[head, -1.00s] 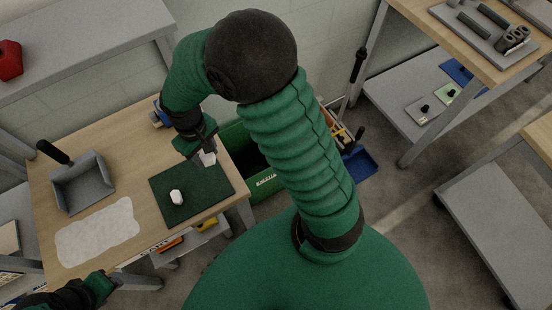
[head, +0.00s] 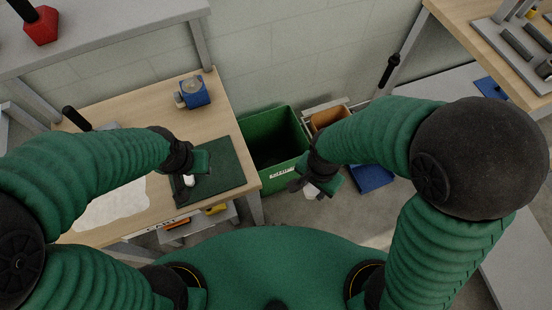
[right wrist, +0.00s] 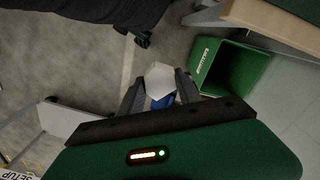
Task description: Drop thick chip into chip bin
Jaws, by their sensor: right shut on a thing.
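My right gripper (head: 304,187) is shut on a white chip (head: 311,191), held in the air to the right of the green bin's front. In the right wrist view the chip (right wrist: 159,80) is pale, chunky and many-sided, between the two fingers (right wrist: 155,88). The green bin (head: 262,124) stands on the floor right of the work table, open at the top; I take it as the chip bin. It also shows in the right wrist view (right wrist: 240,65), right of the chip. My left gripper (head: 184,186) is low over the dark green mat, at another white piece (head: 189,180); its fingers are too small to read.
The dark green mat (head: 222,173) lies on the wooden table (head: 150,105), with a blue device (head: 194,92) behind it. An orange-brown bin (head: 328,117) and a blue dustpan-like thing (head: 372,179) are right of the green bin.

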